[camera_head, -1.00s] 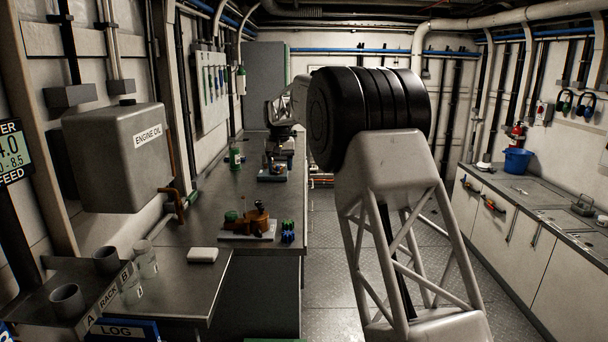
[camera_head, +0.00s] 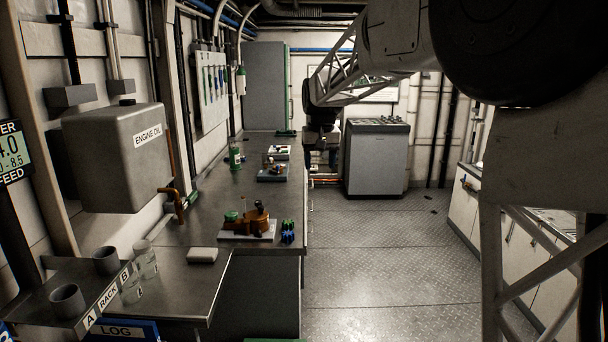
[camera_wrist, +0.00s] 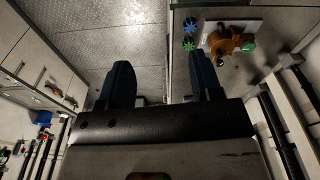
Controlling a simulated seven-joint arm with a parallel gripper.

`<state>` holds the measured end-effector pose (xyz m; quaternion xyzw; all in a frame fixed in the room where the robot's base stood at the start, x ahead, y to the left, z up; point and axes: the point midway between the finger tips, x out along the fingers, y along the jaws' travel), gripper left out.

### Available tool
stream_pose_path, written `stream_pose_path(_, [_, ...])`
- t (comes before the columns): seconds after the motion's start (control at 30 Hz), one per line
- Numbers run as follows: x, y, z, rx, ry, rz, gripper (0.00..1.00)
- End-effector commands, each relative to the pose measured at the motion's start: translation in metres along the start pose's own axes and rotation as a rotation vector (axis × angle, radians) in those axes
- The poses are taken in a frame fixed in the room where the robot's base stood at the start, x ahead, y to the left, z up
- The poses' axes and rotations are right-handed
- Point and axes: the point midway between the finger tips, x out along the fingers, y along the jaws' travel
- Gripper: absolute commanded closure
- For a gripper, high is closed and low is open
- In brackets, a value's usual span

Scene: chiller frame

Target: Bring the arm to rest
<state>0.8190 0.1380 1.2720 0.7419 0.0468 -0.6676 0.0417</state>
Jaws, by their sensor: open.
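My gripper (camera_head: 322,158) hangs in the air past the bench's right edge, over the aisle, with its fingers pointing down. In the wrist view its two dark fingers (camera_wrist: 163,78) stand wide apart with nothing between them. My arm's links and black joint fill the upper right of the head view. The bench (camera_head: 197,232) lies to the left of the gripper.
An orange-brown pump-like part on a white plate (camera_head: 262,237) sits at the bench edge beside blue and green star-shaped knobs (camera_head: 287,237). A green bottle (camera_head: 234,157) stands farther back. A grey cabinet (camera_head: 376,160) stands beyond the gripper.

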Motion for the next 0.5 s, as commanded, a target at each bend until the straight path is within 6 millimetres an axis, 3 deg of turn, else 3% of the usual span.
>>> stream_pose_path(0.5, [-0.02,0.038,0.131,0.038,0.032,0.005,0.41])
